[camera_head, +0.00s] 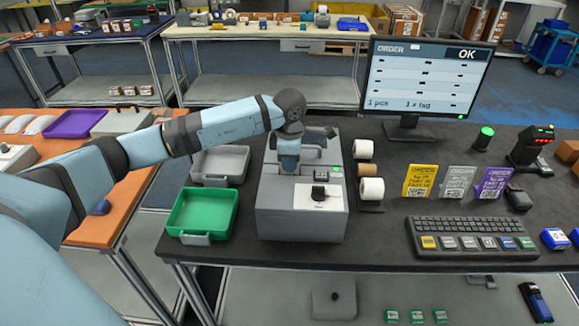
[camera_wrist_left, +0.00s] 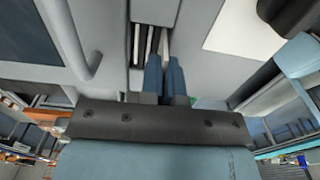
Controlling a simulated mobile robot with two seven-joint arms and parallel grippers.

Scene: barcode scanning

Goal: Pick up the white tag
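A whitish tag (camera_head: 459,183) with dark print stands on the dark table between a yellow tag (camera_head: 420,181) and a purple tag (camera_head: 494,183). My left gripper (camera_head: 289,166) points down at the top of a grey machine (camera_head: 300,224), well left of these tags. In the left wrist view its two blue fingers (camera_wrist_left: 164,60) are close together with a thin gap, at a slot with pale and dark strips (camera_wrist_left: 148,45). Whether they grip anything is unclear. My right gripper is not in view.
A green tray (camera_head: 203,211) and a grey tray (camera_head: 220,163) lie left of the machine. White rolls (camera_head: 371,190) stand right of it. A keyboard (camera_head: 470,236) lies in front of the tags, and a monitor (camera_head: 425,78) stands behind. A scanner (camera_head: 532,150) is at the right.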

